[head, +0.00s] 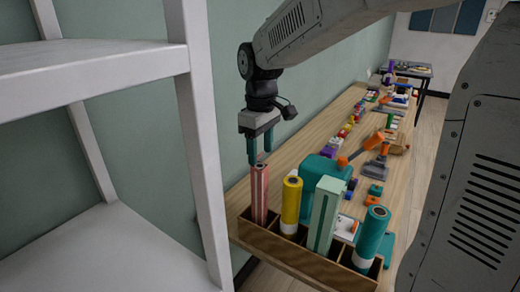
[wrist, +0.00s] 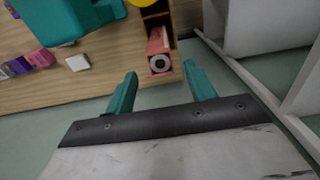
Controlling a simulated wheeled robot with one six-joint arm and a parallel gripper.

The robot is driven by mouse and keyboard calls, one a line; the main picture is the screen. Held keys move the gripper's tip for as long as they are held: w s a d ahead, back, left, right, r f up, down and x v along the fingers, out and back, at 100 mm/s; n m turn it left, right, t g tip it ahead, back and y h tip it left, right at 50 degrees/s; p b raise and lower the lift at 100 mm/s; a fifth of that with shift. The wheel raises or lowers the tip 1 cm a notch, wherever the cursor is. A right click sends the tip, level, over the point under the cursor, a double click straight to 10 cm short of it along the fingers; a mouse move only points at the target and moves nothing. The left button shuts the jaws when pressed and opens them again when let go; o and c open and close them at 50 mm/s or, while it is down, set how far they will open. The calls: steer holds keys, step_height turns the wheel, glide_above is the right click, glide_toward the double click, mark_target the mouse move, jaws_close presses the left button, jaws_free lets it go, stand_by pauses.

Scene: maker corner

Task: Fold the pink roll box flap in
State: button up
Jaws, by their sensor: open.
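The pink roll box (head: 260,196) stands upright in the leftmost compartment of a wooden rack (head: 300,263). My gripper (head: 260,161) points down just above its top, with its two teal fingers apart and nothing held between them. In the wrist view the pink box (wrist: 156,41) lies beyond the gap between the open fingers (wrist: 160,70). A pale roll end with a dark core (wrist: 160,64) shows at its top. I cannot clearly make out the flap or how far it is folded.
A yellow roll (head: 291,203), a pale green box (head: 324,212) and a teal roll (head: 372,236) stand in the rack to the right. A teal case (head: 322,171) and scattered tools lie behind on the bench. A white shelf unit (head: 205,150) stands close on the left.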

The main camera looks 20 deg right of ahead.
steer(key=shift+f, duration=0.25)
steer(key=c, duration=1)
steer(key=shift+s+d+f+t+y, duration=0.15)
steer(key=shift+s+d+t+y, duration=0.15)
steer(key=shift+s+t+y, duration=0.4)
steer(key=shift+d+f+t+y, duration=0.1)
steer(key=shift+f+t+y, duration=0.15)
steer(key=shift+t, duration=0.3)
steer(key=shift+d+f+t+y, duration=0.1)
steer(key=shift+t+y, duration=0.15)
steer(key=shift+t, duration=0.3)
steer(key=o, duration=1)
steer(key=v, duration=0.7)
steer(key=shift+s+r, duration=0.25)
steer(key=shift+r, duration=0.1)
